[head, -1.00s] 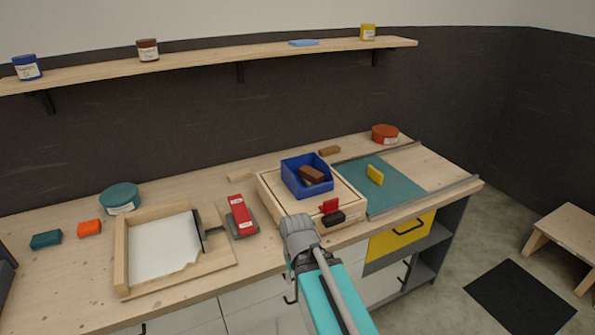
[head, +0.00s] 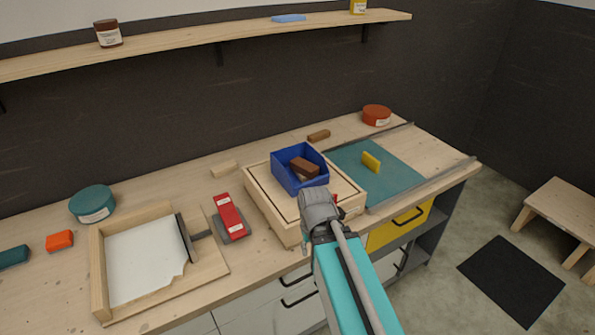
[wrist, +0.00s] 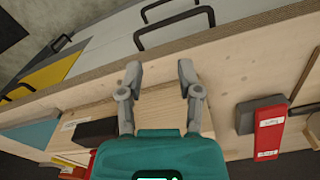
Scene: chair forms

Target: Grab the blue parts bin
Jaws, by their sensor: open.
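The blue parts bin (head: 286,178) stands on a light wooden box (head: 262,206) on the workbench, with a brown block (head: 305,166) and another small piece inside it. My gripper (head: 312,250) is in front of the wooden box in the head view, short of the bin and apart from it; its fingertips are hidden there behind the arm. In the wrist view my gripper (wrist: 159,75) shows two spread fingers with nothing between them, over the bench's front edge. The blue bin is not visible in the wrist view.
A red block on a grey base (head: 229,214) lies left of the wooden box, beside a wooden tray (head: 98,270). A shelf (head: 190,40) runs above.

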